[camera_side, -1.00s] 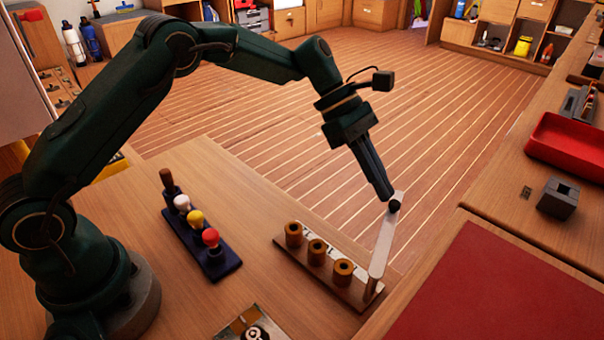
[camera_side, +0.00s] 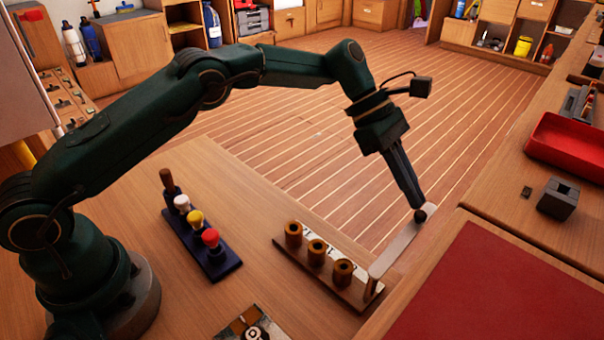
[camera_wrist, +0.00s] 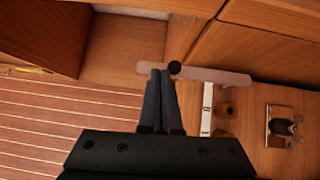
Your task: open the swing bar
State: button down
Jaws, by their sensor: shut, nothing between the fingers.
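The swing bar (camera_side: 402,242) is a flat pale bar, pivoted at the right end of a wooden rack (camera_side: 325,276). It points away from the rack, up and to the right, clear of the rack's three brown ring-shaped pieces (camera_side: 316,251). A dark round knob (camera_side: 420,215) stands at its free end. My gripper (camera_side: 417,204) is shut and empty, its fingertips at the knob. In the wrist view the shut fingertips (camera_wrist: 161,72) are just left of the knob (camera_wrist: 174,67), over the bar (camera_wrist: 215,76); contact is hard to tell.
A dark blue stand (camera_side: 203,242) with several coloured-top pegs is left of the rack. A dark red panel (camera_side: 500,290) on the raised counter lies to the right. A red tray (camera_side: 570,148) and a dark grey block (camera_side: 558,198) are farther right. Floor lies behind the rack.

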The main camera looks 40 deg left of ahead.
jog(key=s+a+r+t, duration=0.1)
jog(key=a+r, duration=0.1)
jog(key=r, duration=0.5)
jog(key=s+a+r+t, duration=0.1)
jog(key=a+r, duration=0.2)
jog(key=r, duration=0.4)
jog(key=s+a+r+m+t+y, duration=0.2)
jog(key=s+a+r+m+y, duration=0.15)
jog(key=s, duration=0.35)
jog(key=s+a+f+m+y, duration=0.2)
jog(key=s+a+f+m, duration=0.3)
jog(key=s+m, duration=0.2)
jog(key=s+a+f+m+t+y, duration=0.1)
jog(key=s+a+f+m+y, duration=0.1)
jog(key=s+a+f+m, duration=0.3)
jog(key=s+m, duration=0.3)
jog(key=s, duration=0.1)
jog(key=shift+f+y, duration=0.35)
jog(key=shift+f, duration=0.05)
